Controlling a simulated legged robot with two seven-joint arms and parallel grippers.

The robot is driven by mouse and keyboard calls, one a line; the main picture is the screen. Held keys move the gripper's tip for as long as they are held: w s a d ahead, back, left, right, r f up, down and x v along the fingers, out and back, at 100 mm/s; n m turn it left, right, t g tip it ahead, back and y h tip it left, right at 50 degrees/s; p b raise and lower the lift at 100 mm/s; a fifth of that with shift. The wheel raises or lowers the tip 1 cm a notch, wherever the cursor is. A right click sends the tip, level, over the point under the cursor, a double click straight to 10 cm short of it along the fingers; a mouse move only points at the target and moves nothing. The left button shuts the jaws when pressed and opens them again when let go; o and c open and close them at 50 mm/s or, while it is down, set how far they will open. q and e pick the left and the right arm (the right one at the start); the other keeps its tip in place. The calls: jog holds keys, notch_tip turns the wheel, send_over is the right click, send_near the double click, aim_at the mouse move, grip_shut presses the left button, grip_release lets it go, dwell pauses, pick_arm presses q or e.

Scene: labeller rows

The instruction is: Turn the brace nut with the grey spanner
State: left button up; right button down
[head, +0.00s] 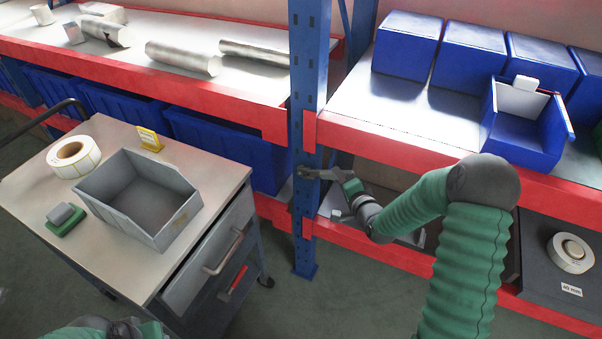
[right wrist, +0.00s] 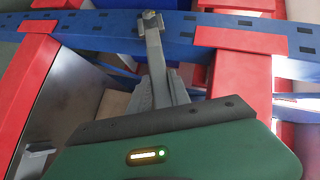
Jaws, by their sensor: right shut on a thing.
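The grey spanner (right wrist: 153,50) shows in the right wrist view, its head at the blue rack upright (right wrist: 105,33). The brace nut (right wrist: 149,15) sits on that upright, at the spanner's head; I cannot tell how fully the jaws surround it. My right gripper (right wrist: 165,92) is shut on the spanner's handle. In the head view the spanner (head: 322,174) reaches left from my right gripper (head: 350,185) to the blue upright (head: 309,120). My left arm shows only as a green piece at the bottom left; its gripper is not visible.
A trolley (head: 105,265) at left carries a grey bin (head: 165,237), a label roll (head: 74,160) and a green-based block (head: 66,219). Red shelf beams (head: 420,160) flank the upright. Blue bins (head: 407,45) stand on the right shelf. Floor shows between trolley and rack.

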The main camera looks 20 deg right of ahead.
jog(key=shift+w+a+f, duration=0.1)
jog(key=shift+w+a, duration=0.1)
dwell(0.3)
jog(key=shift+w+a+f, duration=0.1)
jog(key=shift+w+a, duration=0.15)
dwell(0.3)
jog(key=shift+w+a+f, duration=0.15)
jog(key=shift+w, duration=0.05)
jog(key=shift+s+d+f+m+t, duration=0.15)
jog(key=shift+f+m+t, duration=0.15)
jog(key=shift+f, duration=0.2)
jog(key=shift+s+d+f+m+t, duration=0.1)
jog(key=shift+f+m+t, duration=0.15)
jog(key=shift+f, duration=0.2)
notch_tip(320, 180, down, 2)
jog(key=shift+s+d+f+m+t, duration=0.1)
jog(key=shift+s+m+t, duration=0.05)
jog(key=shift+m+t, duration=0.5)
